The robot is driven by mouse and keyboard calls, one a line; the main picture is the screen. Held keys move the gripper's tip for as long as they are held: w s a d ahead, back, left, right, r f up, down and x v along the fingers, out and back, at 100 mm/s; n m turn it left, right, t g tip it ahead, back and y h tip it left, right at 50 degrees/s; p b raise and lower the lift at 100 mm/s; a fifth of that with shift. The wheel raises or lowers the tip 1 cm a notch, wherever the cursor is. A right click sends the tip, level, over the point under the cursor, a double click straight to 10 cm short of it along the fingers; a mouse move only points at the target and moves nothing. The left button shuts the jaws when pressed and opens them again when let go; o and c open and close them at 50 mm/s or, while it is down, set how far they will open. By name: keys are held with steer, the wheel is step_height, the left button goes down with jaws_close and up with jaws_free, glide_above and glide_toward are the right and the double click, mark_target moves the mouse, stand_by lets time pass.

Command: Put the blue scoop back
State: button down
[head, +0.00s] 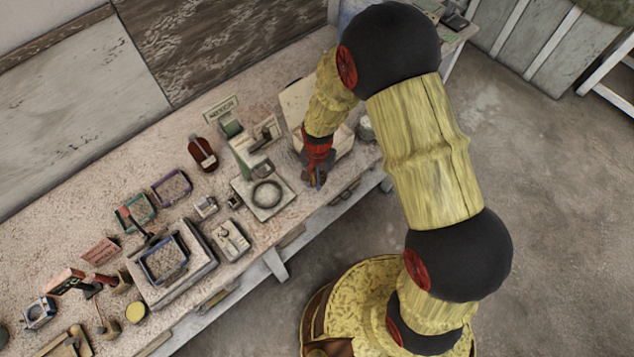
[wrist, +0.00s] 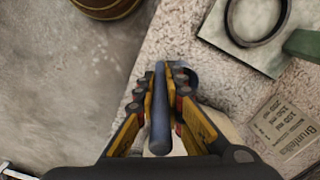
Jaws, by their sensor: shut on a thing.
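The blue scoop (wrist: 160,110) shows in the wrist view as a dark blue handle lying lengthwise between my fingers, with a rounded blue part beyond the fingertips, partly hidden. My gripper (wrist: 162,85) is shut on the handle. In the head view my gripper (head: 315,180) points down near the front edge of the bench, just right of a pale plate with a dark ring (head: 267,195). The scoop is mostly hidden there by the gripper. I cannot tell whether it touches the bench.
The speckled bench (head: 225,190) holds a blue-rimmed tray (head: 163,260) on a grey block, a purple-rimmed tray (head: 172,188), a green-rimmed tray (head: 135,212) and a dark red bottle (head: 203,153). A pale box (head: 300,100) stands behind my gripper. Open floor (head: 540,240) lies right.

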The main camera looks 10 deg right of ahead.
mark_target(317, 183)
steer(key=shift+w+a+f, duration=0.1)
steer(key=shift+a+f, duration=0.1)
steer(key=shift+f, duration=1.6)
steer(key=shift+f, duration=0.2)
steer(key=c, duration=1.9)
jaws_free()
steer(key=shift+r, duration=0.15)
